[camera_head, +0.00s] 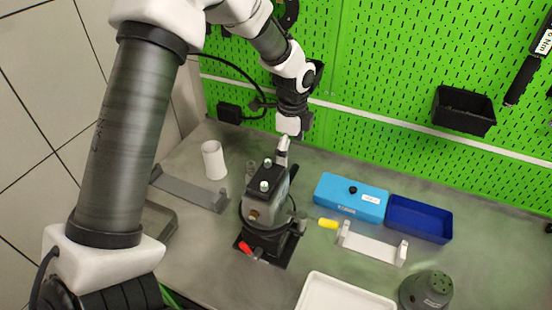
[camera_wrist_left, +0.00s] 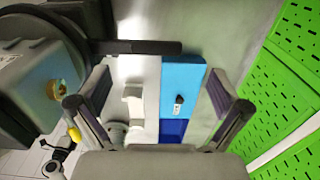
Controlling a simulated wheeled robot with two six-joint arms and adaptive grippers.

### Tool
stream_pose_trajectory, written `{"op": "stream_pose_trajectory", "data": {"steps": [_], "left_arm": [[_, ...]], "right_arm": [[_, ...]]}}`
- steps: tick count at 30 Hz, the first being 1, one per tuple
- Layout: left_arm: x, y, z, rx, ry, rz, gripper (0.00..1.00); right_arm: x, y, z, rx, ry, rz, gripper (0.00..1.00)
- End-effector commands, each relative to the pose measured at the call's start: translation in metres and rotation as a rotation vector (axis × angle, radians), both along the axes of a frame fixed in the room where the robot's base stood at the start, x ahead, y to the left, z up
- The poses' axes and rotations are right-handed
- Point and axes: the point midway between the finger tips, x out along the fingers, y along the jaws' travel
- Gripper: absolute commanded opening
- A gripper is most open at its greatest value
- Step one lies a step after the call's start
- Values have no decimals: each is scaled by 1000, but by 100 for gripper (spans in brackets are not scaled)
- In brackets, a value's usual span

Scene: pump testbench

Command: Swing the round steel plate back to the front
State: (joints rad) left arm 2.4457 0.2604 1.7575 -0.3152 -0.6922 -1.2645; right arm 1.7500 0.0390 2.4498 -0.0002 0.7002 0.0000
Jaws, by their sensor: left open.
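The pump unit (camera_head: 265,205) stands on a dark base on the bench, with a red-handled lever (camera_head: 246,247) at its front. In the left wrist view, its grey housing (camera_wrist_left: 35,85) with a brass fitting fills the left side. Behind the housing a large round dark-grey plate (camera_wrist_left: 50,25) shows in part. A dark bar (camera_wrist_left: 150,47) runs out from it, ahead of my fingertips. My left gripper (camera_head: 283,150) is above and behind the pump; in the wrist view its fingers (camera_wrist_left: 158,78) are wide apart with nothing gripped. In the head view the round plate is mostly hidden.
A blue box (camera_head: 350,205) and dark blue tray (camera_head: 420,222) stand right of the pump. A yellow-handled tool (camera_head: 328,223) lies by a white holder (camera_head: 372,245). A white cup (camera_head: 213,160) stands left. The green pegboard (camera_head: 400,60) bounds the back; a white tray (camera_head: 345,292) is in front.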

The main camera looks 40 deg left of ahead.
Motion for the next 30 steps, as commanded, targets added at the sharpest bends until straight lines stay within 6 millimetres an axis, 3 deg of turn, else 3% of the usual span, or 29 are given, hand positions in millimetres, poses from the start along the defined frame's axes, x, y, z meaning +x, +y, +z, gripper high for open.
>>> {"op": "stream_pose_trajectory", "data": {"steps": [10,19,20,24,27,30], "left_arm": [[-2,-1,-59,-1,7,4,100],[-1,-1,-68,-1,3,5,100],[-1,-1,-68,-1,3,5,93],[-1,-1,-68,-1,3,5,43],[-2,-1,-69,-1,5,5,13],[-3,-1,-69,-1,6,6,13]], "right_arm": [[0,0,20,0,1,-2,63],[0,0,20,0,0,-1,63],[0,0,20,0,0,-1,63],[0,0,20,0,0,-1,63],[0,0,20,0,0,-1,63],[0,0,20,0,0,-1,63]]}}
